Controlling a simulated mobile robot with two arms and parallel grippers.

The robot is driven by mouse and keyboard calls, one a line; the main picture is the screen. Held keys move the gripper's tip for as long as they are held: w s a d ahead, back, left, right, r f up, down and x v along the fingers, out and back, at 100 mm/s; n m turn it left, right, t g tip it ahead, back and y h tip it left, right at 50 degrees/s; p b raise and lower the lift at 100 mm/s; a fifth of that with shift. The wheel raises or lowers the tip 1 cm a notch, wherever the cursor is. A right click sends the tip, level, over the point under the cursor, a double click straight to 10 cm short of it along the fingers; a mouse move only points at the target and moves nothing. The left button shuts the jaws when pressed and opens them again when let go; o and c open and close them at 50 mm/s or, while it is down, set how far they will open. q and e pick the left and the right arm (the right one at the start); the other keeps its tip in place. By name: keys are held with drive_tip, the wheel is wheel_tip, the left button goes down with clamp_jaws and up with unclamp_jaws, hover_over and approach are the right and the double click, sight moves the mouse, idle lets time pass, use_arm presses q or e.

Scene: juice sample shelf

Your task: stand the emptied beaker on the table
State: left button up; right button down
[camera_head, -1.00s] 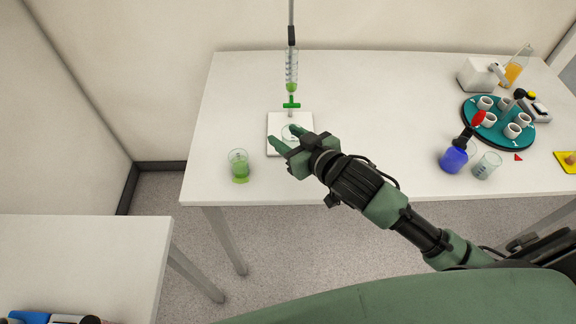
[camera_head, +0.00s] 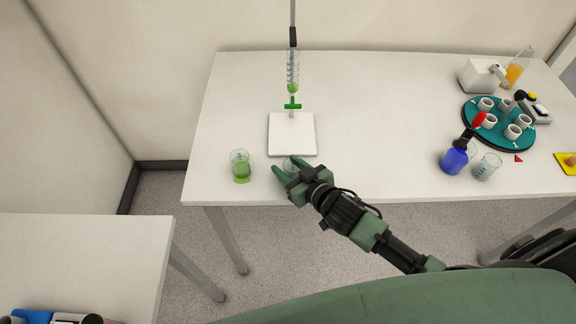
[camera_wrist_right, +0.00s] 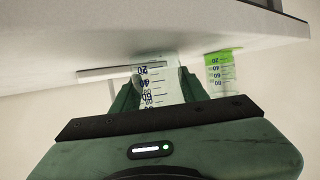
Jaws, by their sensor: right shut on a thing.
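My right gripper (camera_head: 287,168) is shut on a clear beaker (camera_head: 291,163) near the front edge of the white table (camera_head: 370,110). The fingers hide most of the beaker in the head view. In the right wrist view, which looks upside down, the beaker (camera_wrist_right: 158,85) sits between both fingers, showing blue volume marks and no visible liquid. It is close to the tabletop (camera_wrist_right: 90,45); I cannot tell whether its base touches. My left gripper is not in view.
A beaker of green liquid (camera_head: 240,167) stands just left of the held one. Behind is a white stand base (camera_head: 292,147) under a burette (camera_head: 292,75) with a green tap. A blue bottle (camera_head: 453,161), another beaker (camera_head: 486,168) and a teal carousel (camera_head: 497,136) stand at right.

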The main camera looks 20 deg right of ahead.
drive_tip(key=shift+f, duration=0.1)
drive_tip(key=c, duration=0.7)
unclamp_jaws()
drive_tip(key=shift+c, duration=0.2)
drive_tip(key=b+v, duration=0.2)
drive_tip(key=v, duration=1)
drive_tip(key=shift+r, duration=0.25)
